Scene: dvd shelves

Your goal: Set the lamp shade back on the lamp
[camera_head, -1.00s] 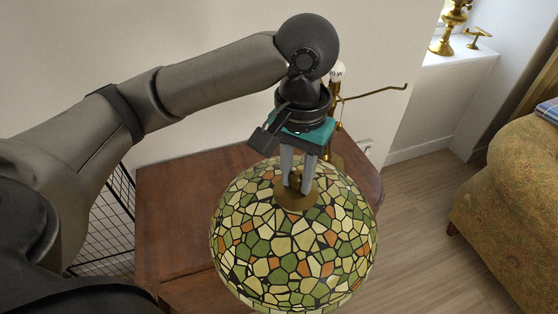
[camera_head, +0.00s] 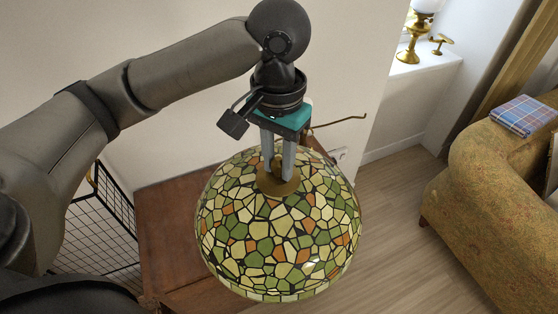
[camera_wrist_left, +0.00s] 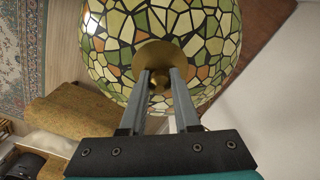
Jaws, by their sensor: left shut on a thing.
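The lamp shade (camera_head: 280,235) is a dome of green, cream and orange mosaic glass with a brass cap on top. My left gripper (camera_head: 278,172) is shut on the knob at the cap and holds the shade upright in front of the wooden table. In the left wrist view the shade (camera_wrist_left: 200,25) hangs from the fingers (camera_wrist_left: 158,80). The lamp is mostly hidden behind my gripper and the shade; its thin brass arm (camera_head: 340,123) sticks out to the right. My right gripper is not in view.
The wooden table (camera_head: 165,225) stands against the wall, with a black wire rack (camera_head: 100,220) at its left. A patterned sofa (camera_head: 490,190) with a folded plaid cloth (camera_head: 524,115) is at the right. Brass items (camera_head: 412,45) stand on the windowsill. Wood floor lies between.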

